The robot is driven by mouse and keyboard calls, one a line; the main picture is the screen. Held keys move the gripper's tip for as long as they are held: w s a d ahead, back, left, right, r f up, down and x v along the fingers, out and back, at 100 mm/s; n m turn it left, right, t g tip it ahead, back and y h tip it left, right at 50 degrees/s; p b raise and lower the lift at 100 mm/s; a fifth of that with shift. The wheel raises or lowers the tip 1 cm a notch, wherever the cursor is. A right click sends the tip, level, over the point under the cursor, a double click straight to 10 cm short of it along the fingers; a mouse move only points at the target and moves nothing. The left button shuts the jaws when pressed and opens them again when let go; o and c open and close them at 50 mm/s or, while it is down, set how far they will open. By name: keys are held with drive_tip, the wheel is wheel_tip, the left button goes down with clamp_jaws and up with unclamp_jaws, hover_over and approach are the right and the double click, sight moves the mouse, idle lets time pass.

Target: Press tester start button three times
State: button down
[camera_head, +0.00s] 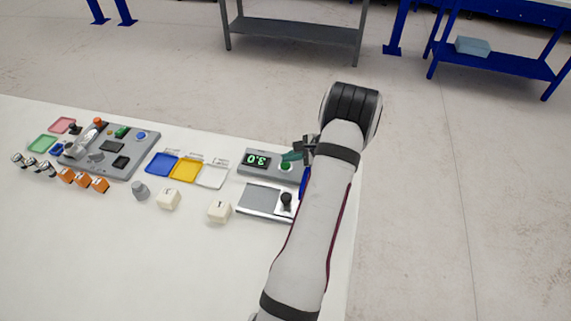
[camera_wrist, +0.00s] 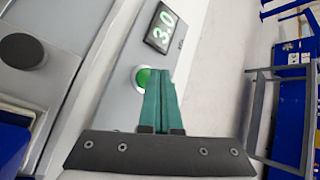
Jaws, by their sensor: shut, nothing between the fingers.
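The display also shows in the wrist view (camera_wrist: 161,28). Its round green start button (camera_wrist: 142,78) is partly covered by my fingers in the wrist view; a bit of green (camera_head: 286,167) shows in the head view too. My gripper (camera_wrist: 162,75) has green fingers that are shut and empty, with the tips at or just over the button. I cannot tell whether they touch it.
A grey control panel (camera_head: 105,150) stands further left. The front of the table (camera_head: 120,260) is clear.

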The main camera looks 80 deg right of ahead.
sight(289, 166)
drive_tip(key=shift+f, duration=0.3)
drive_tip(key=shift+f, duration=0.45)
idle(0.5)
drive_tip(key=shift+r, duration=3.4)
